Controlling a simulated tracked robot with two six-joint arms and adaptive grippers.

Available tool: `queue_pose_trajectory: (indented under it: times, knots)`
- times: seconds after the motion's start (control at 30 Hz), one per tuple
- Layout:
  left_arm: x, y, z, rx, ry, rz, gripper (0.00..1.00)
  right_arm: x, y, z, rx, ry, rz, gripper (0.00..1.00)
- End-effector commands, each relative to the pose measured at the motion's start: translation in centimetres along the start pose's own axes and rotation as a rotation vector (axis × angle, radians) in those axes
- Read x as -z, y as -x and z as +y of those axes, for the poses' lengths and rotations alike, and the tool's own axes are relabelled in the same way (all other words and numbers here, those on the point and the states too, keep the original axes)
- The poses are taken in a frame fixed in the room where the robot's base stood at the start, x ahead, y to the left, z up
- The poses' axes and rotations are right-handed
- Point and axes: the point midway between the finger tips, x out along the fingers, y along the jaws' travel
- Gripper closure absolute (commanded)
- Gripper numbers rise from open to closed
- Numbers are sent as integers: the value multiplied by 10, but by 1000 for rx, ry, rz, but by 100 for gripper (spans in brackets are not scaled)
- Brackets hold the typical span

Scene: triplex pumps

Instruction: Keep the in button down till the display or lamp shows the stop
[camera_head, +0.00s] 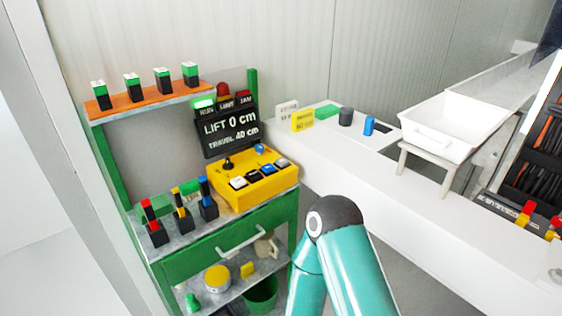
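A yellow control box (252,182) sits on top of the green workbench. It carries a black joystick (228,163), a blue knob (259,149) and a row of pale, dark and blue push buttons (260,174). The button labels are too small to read, so I cannot tell which is the in button. Behind it a black display (230,130) reads LIFT 0 cm and TRAVEL 40 cm. Above it are a green RUN lamp (204,104), a LIMIT lamp (226,102) and a red JAM lamp (244,97). Neither gripper shows.
My teal arm links stand in front of the bench's right side. Several switches stand on the orange shelf (150,103) and the bench top.

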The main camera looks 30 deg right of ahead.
Motion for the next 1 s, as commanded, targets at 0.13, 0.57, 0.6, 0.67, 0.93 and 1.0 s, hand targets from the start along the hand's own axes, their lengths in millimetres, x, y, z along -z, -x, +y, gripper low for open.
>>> queue_pose_trajectory:
  times: [0.13,0.57,0.6,0.67,0.93,1.0]
  knots:
    - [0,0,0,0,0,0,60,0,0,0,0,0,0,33]
    - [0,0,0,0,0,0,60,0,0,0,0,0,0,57]
    - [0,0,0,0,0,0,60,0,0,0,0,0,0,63]
    - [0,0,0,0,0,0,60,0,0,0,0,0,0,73]
    - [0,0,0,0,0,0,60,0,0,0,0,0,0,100]
    - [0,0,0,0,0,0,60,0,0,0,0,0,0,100]
